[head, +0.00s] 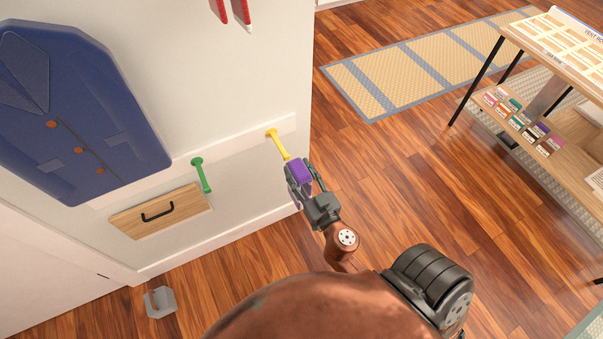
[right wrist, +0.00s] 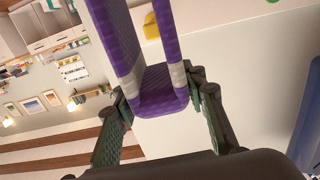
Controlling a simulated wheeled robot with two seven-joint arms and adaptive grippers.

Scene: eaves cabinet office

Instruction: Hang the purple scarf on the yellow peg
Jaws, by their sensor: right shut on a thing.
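The yellow peg (head: 278,145) sticks out from a white rail on the wall, near the wall's right end. The purple scarf (head: 299,171) is in my right gripper (head: 302,180), close to the peg's outer end in the head view. In the right wrist view the scarf (right wrist: 162,92) is a folded purple band with pale grey stripes, between the two fingers of the gripper (right wrist: 160,92). The yellow peg (right wrist: 151,27) shows behind the scarf, partly hidden by it. I cannot tell whether scarf and peg touch. My left gripper is not in view.
A green peg (head: 201,175) stands left of the yellow one on the rail. A grey object (head: 160,302) is near the floor. A shelved table (head: 560,150) stands right; floor between is clear.

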